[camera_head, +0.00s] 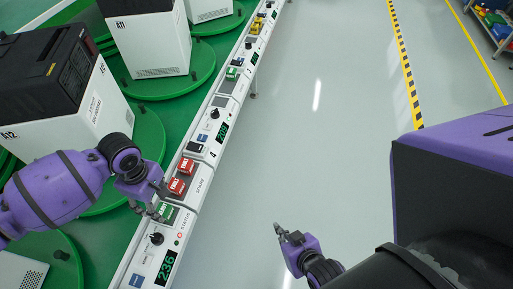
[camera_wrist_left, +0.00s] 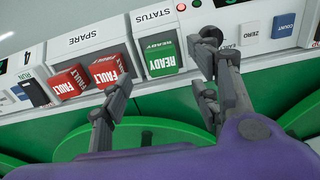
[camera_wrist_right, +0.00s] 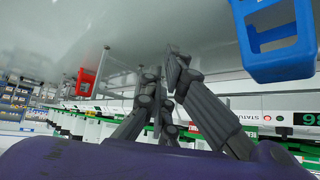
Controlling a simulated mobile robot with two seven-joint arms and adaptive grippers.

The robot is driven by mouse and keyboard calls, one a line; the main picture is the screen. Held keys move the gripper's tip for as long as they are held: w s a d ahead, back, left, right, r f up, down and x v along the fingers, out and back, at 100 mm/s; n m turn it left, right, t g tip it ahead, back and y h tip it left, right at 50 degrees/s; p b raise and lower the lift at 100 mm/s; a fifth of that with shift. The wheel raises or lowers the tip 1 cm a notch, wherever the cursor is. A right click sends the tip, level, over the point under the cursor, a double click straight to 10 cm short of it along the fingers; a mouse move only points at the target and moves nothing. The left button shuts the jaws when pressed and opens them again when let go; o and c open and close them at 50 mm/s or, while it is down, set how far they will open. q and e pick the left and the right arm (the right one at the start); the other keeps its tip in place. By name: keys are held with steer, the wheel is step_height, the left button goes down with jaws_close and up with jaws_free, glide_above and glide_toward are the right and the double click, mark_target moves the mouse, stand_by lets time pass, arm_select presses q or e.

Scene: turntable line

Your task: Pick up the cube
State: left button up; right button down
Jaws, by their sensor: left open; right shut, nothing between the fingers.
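A green cube marked READY (camera_head: 165,210) sits in the STATUS slot of the white console rail. It shows larger in the left wrist view (camera_wrist_left: 156,62). Two red FAULT cubes, one (camera_head: 177,186) nearer and one (camera_head: 186,166) farther, sit beside it in the SPARE section. My left gripper (camera_head: 152,204) is open at the green cube. In the left wrist view its fingers (camera_wrist_left: 165,72) stand apart, one toward each side of that cube, without a visible grip. My right gripper (camera_head: 280,230) is shut and empty over the floor, right of the rail.
The white rail (camera_head: 205,178) carries knobs, switches and green displays and runs away from me. Green turntables (camera_head: 150,130) with black-and-white machines stand left of it. The right wrist view shows a blue bin (camera_wrist_right: 246,40) and a red bin (camera_wrist_right: 83,82).

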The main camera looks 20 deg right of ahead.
mark_target(163, 209)
arm_select(q)
steer(key=f+b, duration=0.1)
steer(key=f, duration=0.1)
steer(key=f+b, duration=0.1)
steer(key=f, duration=0.1)
steer(key=f+b, duration=0.1)
steer(key=f, duration=0.1)
steer(key=shift+s+a+f, duration=0.15)
steer(key=shift+s+f, duration=0.15)
steer(key=shift+s, duration=0.05)
steer(key=shift+w+f+b, duration=0.1)
steer(key=shift+f+b, duration=0.15)
steer(key=shift+b, duration=0.05)
steer(key=shift+w+r, duration=0.1)
steer(key=shift+r, duration=0.15)
steer(key=shift+w, duration=0.1)
steer(key=c, duration=1.2)
steer(key=shift+c, duration=0.3)
arm_select(e)
steer(key=s+d+f, duration=0.1)
steer(key=s+f, duration=0.3)
steer(key=shift+d+g, duration=0.35)
steer(key=shift+g, duration=0.05)
